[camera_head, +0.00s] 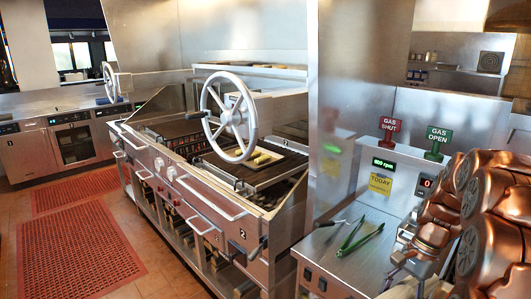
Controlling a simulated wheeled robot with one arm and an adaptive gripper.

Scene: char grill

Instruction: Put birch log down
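The copper-coloured end of my arm is at the lower right, with my gripper (398,268) low beside the steel counter. Its fingers are partly hidden by my own arm and the frame edge, so I cannot tell whether it is open or shut. A small pale tan patch shows below the fingers at the bottom edge; I cannot tell whether it is a birch log. No birch log is clearly visible elsewhere. The grill (262,170) with a large spoked handwheel (229,117) stands left of centre. Small yellowish pieces lie on its grate.
The steel counter (335,262) holds green-handled tongs (360,240). Red "GAS SHUT" (390,126) and green "GAS OPEN" (439,134) signs stand behind it. Red floor mats (80,250) lie at left, where the floor is clear. A tall steel panel separates grill and counter.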

